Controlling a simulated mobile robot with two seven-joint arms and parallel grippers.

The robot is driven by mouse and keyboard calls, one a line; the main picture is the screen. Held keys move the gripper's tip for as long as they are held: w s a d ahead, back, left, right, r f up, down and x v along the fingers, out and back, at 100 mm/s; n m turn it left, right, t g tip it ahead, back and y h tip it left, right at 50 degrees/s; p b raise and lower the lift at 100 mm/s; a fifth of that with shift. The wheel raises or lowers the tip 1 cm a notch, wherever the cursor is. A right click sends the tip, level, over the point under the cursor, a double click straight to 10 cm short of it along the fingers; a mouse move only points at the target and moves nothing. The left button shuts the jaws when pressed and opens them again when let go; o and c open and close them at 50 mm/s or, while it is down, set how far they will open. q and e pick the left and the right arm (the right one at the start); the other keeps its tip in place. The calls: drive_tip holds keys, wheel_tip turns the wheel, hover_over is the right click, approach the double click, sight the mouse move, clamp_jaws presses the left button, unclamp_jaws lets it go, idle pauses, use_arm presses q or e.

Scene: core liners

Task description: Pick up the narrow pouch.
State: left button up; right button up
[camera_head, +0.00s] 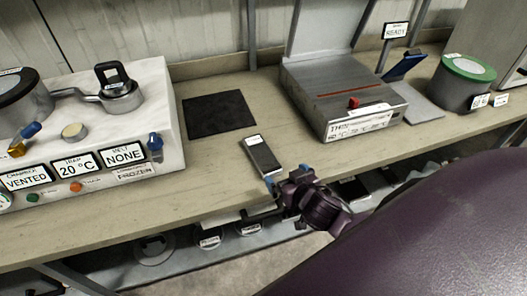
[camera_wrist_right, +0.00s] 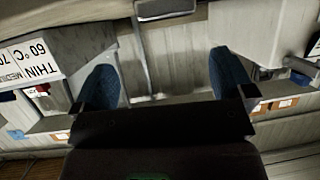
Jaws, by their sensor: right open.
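A slim dark pouch-like item (camera_head: 262,155) with a pale label at its far end lies on the bench in the head view. I take it to be the narrow pouch. My right gripper (camera_head: 273,178) is at its near end, by the front edge of the bench. In the right wrist view, the blue fingers of the right gripper (camera_wrist_right: 165,82) stand wide apart with nothing visible between their tips. I cannot tell whether the gripper touches the item. My left gripper is out of view.
A black mat (camera_head: 219,114) lies behind the item. A white unit (camera_head: 150,100) with labels stands left, and a grey heat sealer (camera_head: 330,85) stands right. A green-topped drum (camera_head: 464,80) is farther right. A lower shelf (camera_head: 190,255) holds several items.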

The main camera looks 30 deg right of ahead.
sight(268, 164)
drive_tip(key=x, duration=0.4)
drive_tip(key=shift+w+a+f, duration=0.1)
drive_tip(key=shift+w+a, duration=0.2)
drive_tip(key=shift+w, duration=0.1)
drive_tip(key=shift+x, duration=2.95)
drive_tip(key=shift+s+a+f, duration=0.1)
drive_tip(key=shift+a+f, duration=0.05)
drive_tip(key=shift+f, duration=0.05)
drive_tip(key=c, duration=1)
